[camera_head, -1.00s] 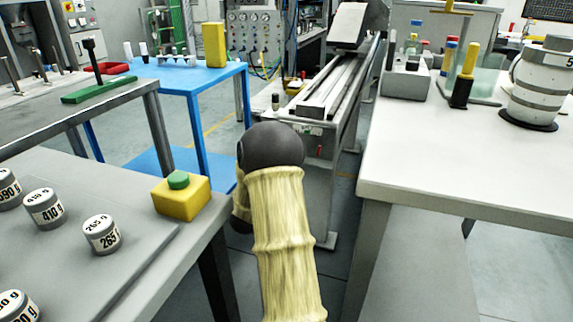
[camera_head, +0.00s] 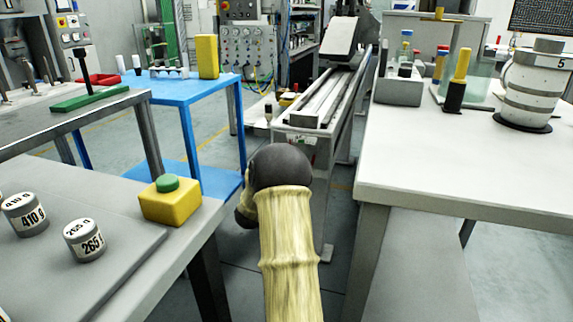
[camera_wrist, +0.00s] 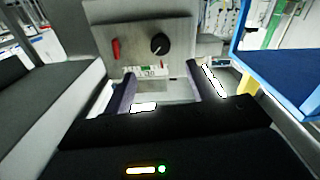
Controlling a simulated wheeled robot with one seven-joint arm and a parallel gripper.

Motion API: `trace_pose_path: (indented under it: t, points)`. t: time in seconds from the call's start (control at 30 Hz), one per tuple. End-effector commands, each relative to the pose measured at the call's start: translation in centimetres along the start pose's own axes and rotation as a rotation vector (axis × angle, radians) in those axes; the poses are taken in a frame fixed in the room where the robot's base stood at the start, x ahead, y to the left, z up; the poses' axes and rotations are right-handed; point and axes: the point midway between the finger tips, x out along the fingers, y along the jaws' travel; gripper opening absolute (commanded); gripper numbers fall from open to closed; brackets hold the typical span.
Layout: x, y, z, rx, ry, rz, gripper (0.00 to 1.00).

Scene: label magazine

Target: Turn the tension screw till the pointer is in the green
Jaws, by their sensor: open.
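In the wrist view a grey upright panel faces me. It bears a round black knob (camera_wrist: 160,43), which looks like the tension screw, and a red handle (camera_wrist: 116,48) to its left. Below them is a small scale strip (camera_wrist: 146,70) with some green; I cannot make out where its pointer stands. My gripper (camera_wrist: 162,88) is open and empty, its two fingers apart below the knob and not touching it. In the head view my arm hides the gripper and the knob. The long machine (camera_head: 303,140) stands beyond my arm.
A white table (camera_head: 450,185) stands at the right and a grey bench (camera_head: 100,250) at the left, with a yellow box with a green button (camera_head: 170,200) near its edge. A blue table (camera_head: 190,92) stands behind it. Floor shows between the tables.

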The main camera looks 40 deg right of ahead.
Motion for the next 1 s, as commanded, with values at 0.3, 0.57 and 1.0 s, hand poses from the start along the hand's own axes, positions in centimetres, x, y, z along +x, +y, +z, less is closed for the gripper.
trace_pose_path:
  t: [0.3,0.57,1.0]
  points:
    - [5.0,0.0,0.3,0.002,0.001,0.001,0.57]
    - [8.5,0.0,0.2,0.002,0.001,0.001,0.57]
    - [10.9,-0.1,0.0,0.0,-0.001,-0.002,0.57]
